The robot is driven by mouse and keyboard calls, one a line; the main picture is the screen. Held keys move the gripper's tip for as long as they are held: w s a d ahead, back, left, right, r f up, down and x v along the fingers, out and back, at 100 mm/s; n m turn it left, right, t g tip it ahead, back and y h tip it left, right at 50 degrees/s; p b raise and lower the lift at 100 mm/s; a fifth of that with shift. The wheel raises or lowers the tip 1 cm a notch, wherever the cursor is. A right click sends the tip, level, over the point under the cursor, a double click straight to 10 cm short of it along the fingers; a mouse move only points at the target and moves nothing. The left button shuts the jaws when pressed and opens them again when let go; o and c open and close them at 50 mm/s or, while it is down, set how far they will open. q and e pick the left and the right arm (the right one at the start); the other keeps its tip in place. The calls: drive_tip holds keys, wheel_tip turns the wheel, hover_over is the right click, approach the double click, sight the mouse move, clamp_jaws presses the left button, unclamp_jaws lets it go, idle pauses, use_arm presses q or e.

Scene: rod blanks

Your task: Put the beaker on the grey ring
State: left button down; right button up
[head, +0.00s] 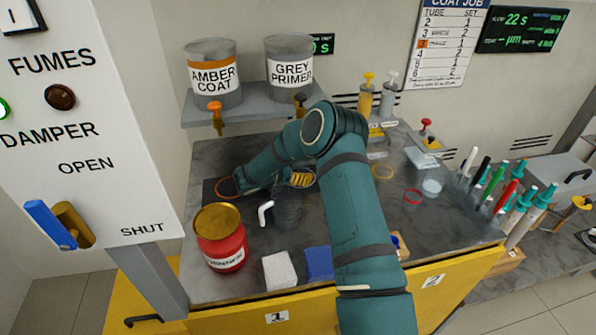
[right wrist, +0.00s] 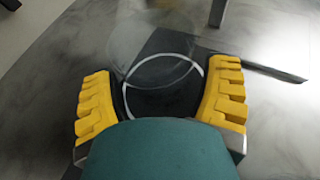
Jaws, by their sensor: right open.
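A clear glass beaker (head: 288,210) stands on the bench just in front of my right gripper (head: 302,179). My right gripper is open, with both yellow finger pads apart in the right wrist view (right wrist: 164,74). There, faint clear glass (right wrist: 150,35) shows beyond and between the fingertips. A pale circle lies between the pads; I cannot tell whether it is the beaker's rim or the grey ring. No grey ring shows clearly in the head view; my right arm covers part of the bench. My left gripper is not in view.
A red tin (head: 221,238), a white bent piece (head: 265,213), a white block (head: 279,270) and a blue block (head: 319,263) stand near. Orange (head: 217,190), yellow (head: 381,165) and red (head: 413,204) rings lie on the bench. Another clear vessel (head: 431,187) stands right.

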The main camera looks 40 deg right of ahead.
drive_tip(key=v, duration=0.7)
drive_tip(key=shift+a+r+p, duration=0.1)
drive_tip(key=shift+a+p, duration=0.15)
drive_tip(key=shift+p, duration=0.15)
drive_tip(key=shift+r, duration=0.1)
